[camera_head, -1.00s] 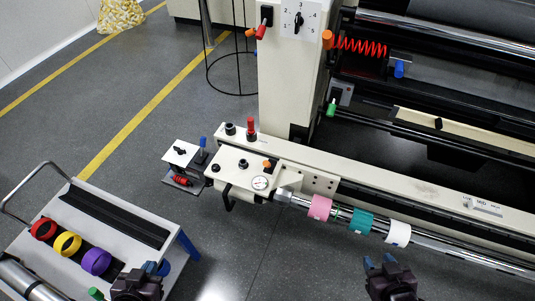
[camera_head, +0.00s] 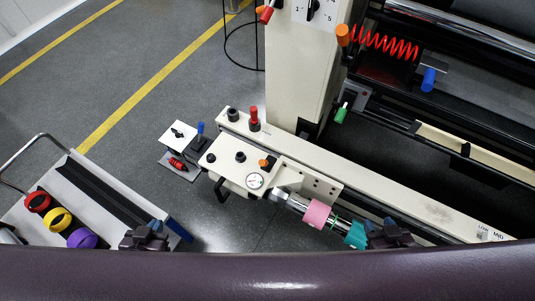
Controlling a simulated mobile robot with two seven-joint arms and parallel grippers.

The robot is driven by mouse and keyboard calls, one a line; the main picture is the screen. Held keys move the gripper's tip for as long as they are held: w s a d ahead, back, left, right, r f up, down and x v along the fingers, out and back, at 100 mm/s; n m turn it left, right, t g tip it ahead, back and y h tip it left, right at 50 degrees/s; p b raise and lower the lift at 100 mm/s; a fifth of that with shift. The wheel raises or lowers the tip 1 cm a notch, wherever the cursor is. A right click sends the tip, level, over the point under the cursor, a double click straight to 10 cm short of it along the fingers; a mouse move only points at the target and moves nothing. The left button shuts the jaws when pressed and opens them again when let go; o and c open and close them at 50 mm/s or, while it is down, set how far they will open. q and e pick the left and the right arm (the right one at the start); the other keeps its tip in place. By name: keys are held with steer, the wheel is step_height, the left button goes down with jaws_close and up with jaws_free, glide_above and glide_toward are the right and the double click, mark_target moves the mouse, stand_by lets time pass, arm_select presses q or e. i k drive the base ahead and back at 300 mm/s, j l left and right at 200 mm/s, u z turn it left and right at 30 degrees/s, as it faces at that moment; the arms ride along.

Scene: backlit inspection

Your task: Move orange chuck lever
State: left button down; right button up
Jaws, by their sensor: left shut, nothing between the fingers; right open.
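The orange lever (camera_head: 264,163) sits on the cream end housing of the machine, just above the round pressure gauge (camera_head: 255,181). I take it as the chuck lever; its lower part is too small to tell. My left gripper (camera_head: 154,228) is shut and empty, over the right edge of the cart at lower left, well left of and below the lever. My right gripper (camera_head: 379,228) is open and empty, beside the teal ring (camera_head: 356,235) on the shaft, right of and below the lever. Neither gripper touches the lever.
A pink ring (camera_head: 317,213) sits on the shaft. Other controls include a red knob (camera_head: 254,118), a green lever (camera_head: 341,113) and an orange handle (camera_head: 344,36) higher up. The cart (camera_head: 134,198) carries coloured rings. Clear floor lies between cart and machine. The bottom of the view is blocked.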

mark_target(262, 162)
steer(key=k+l, duration=0.1)
steer(key=l, duration=0.25)
steer(key=k+l+u, duration=0.15)
steer(key=l, duration=0.5)
steer(key=k+l+u, duration=0.1)
steer(key=l, duration=0.2)
